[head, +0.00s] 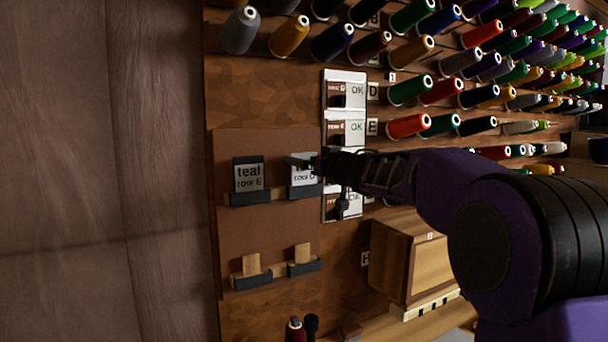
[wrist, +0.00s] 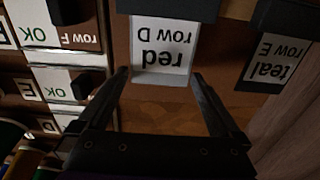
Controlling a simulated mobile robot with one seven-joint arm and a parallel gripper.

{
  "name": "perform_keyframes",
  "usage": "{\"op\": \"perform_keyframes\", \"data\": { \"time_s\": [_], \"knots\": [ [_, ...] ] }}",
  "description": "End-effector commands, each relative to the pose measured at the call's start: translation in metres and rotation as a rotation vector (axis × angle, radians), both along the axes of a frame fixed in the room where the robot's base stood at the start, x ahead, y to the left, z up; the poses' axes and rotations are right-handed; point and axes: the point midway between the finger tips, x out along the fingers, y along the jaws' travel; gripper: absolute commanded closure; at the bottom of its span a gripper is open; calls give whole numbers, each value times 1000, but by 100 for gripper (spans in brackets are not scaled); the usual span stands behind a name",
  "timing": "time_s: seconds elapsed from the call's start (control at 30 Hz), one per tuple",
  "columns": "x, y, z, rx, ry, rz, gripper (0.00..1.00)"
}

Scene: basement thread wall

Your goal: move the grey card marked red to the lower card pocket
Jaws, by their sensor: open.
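The grey card marked "red row D" (head: 303,177) sits upright in the upper right pocket (head: 305,191) of a brown board. It also shows upside down in the wrist view (wrist: 161,52). My gripper (head: 304,161) is open at the card's top edge, hiding part of its text in the head view. In the wrist view my fingertips (wrist: 160,76) lie on either side of the card, with gaps showing. Two lower pockets, left (head: 252,281) and right (head: 304,268), each show a plain tan piece standing up and no grey card.
A grey card marked "teal row E" (head: 249,177) stands in the upper left pocket, close beside. White panels marked OK (head: 345,130) run along the board's right. Thread spools (head: 408,126) fill the wall at right. A wooden box (head: 405,255) sits lower right.

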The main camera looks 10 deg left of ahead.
Motion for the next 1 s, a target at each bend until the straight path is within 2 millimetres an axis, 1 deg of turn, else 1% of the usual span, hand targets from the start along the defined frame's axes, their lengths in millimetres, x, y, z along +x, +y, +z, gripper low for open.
{"op": "perform_keyframes", "data": {
  "time_s": [0.07,0.1,0.23,0.27,0.37,1.0],
  "knots": [
    [0,0,0,0,0,0,2],
    [0,0,0,0,0,0,9],
    [0,0,0,0,0,0,32],
    [0,0,0,0,0,0,34],
    [0,0,2,-1,-1,0,34],
    [0,0,39,-1,-3,2,34]
  ]
}}
